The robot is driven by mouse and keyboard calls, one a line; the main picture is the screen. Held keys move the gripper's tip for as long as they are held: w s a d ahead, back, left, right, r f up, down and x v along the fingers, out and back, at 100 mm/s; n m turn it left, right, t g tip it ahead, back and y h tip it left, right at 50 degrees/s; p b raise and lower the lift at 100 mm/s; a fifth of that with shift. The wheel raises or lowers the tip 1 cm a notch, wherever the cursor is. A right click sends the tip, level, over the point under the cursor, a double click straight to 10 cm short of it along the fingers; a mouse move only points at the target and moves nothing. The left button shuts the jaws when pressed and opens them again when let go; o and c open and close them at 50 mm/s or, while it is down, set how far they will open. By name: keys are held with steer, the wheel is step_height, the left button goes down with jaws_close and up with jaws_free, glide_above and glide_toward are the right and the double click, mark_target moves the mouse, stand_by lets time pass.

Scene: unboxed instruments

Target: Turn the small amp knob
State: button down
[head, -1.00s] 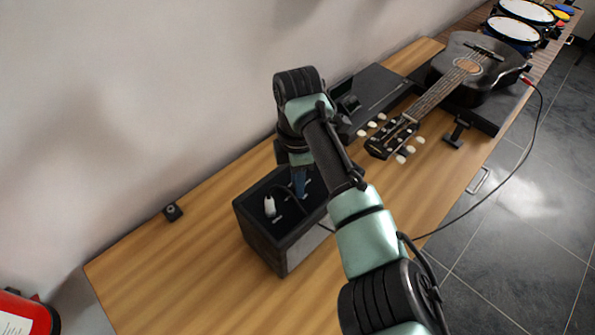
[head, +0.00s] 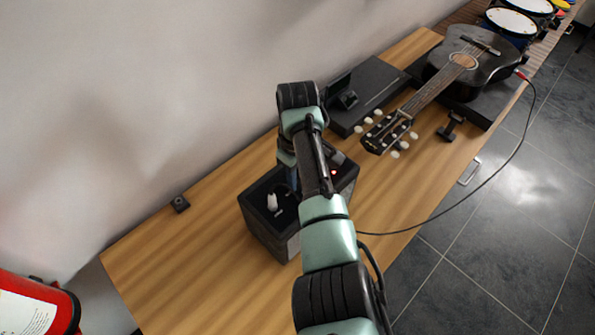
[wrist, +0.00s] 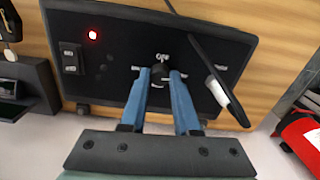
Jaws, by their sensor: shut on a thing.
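The black box-shaped amp (head: 262,232) stands on the wooden table, partly hidden by my arm in the head view. Its dark top panel (wrist: 115,85) fills the middle of the wrist view. The small dark amp knob (wrist: 159,70) sits on this panel, below a white label. My gripper (wrist: 163,77), with blue fingers, is shut on the knob, one finger on each side. The fingers hide part of the knob, so its pointer cannot be read. In the head view my arm covers the knob.
A white-and-black plug-like piece (head: 272,202) stands on the panel close beside my gripper; it also shows in the wrist view (wrist: 217,92). A red light (wrist: 92,35) glows near a switch (wrist: 72,58). A guitar (head: 465,65) lies farther back. The table's near-left part is clear.

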steer(key=m+p, duration=0.1)
steer(key=m, duration=0.3)
steer(key=shift+r+m, duration=0.1)
steer(key=shift+m, duration=0.3)
steer(key=m+p, duration=0.1)
steer(key=m, duration=0.3)
steer(key=shift+m, duration=0.3)
steer(key=m+p, duration=0.1)
steer(key=m, duration=0.8)
steer(key=shift+w, duration=0.1)
steer(key=shift+m, duration=0.3)
steer(key=c, duration=0.6)
jaws_free()
steer(key=shift+c, duration=0.2)
